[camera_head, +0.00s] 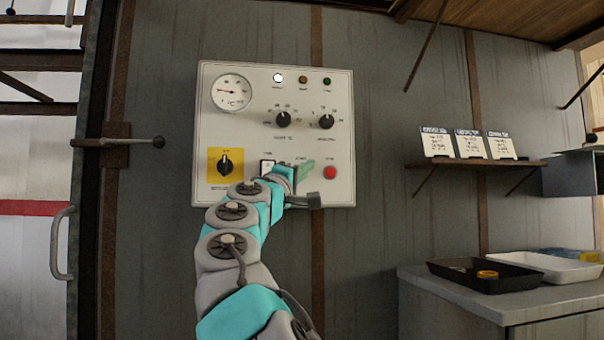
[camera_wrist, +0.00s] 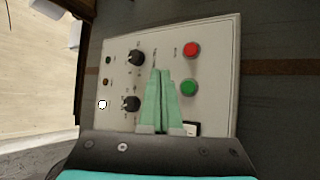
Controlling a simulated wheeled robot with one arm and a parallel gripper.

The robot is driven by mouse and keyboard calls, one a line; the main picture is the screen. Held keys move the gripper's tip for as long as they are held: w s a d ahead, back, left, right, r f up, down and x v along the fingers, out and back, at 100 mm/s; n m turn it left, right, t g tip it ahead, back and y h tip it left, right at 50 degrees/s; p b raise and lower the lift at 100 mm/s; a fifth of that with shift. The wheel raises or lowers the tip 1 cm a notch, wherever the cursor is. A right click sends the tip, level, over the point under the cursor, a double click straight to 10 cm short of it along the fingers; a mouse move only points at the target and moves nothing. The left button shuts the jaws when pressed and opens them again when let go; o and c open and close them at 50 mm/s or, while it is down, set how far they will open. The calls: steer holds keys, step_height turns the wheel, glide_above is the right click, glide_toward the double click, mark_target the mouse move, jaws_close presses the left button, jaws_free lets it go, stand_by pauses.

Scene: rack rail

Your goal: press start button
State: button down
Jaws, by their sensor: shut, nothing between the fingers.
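The control panel (camera_head: 310,95) is a pale plate on the grey wall with a gauge, knobs and buttons. The green button (camera_wrist: 188,88) shows in the wrist view, beside the red button (camera_wrist: 191,49); the red one also shows in the head view (camera_head: 330,172). In the head view the green button is hidden behind my gripper (camera_head: 308,166). My gripper's green fingers are shut and empty, in front of the panel's lower part. In the wrist view the fingertips (camera_wrist: 160,72) lie left of the green button; I cannot tell whether they touch the panel.
The panel also has two black knobs (camera_head: 283,120), a yellow-backed rotary switch (camera_head: 225,162), a white square switch (camera_head: 267,167) and a lit white lamp (camera_head: 278,77). A shelf with cards (camera_head: 470,163) and a counter with a black tray (camera_head: 455,282) stand right.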

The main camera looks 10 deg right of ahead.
steer(key=shift+w, duration=0.1)
steer(key=w+p, duration=0.7)
steer(key=w, duration=0.1)
steer(key=shift+w, duration=0.3)
steer(key=shift+w, duration=0.1)
stand_by(2.0)
steer(key=shift+w, duration=0.35)
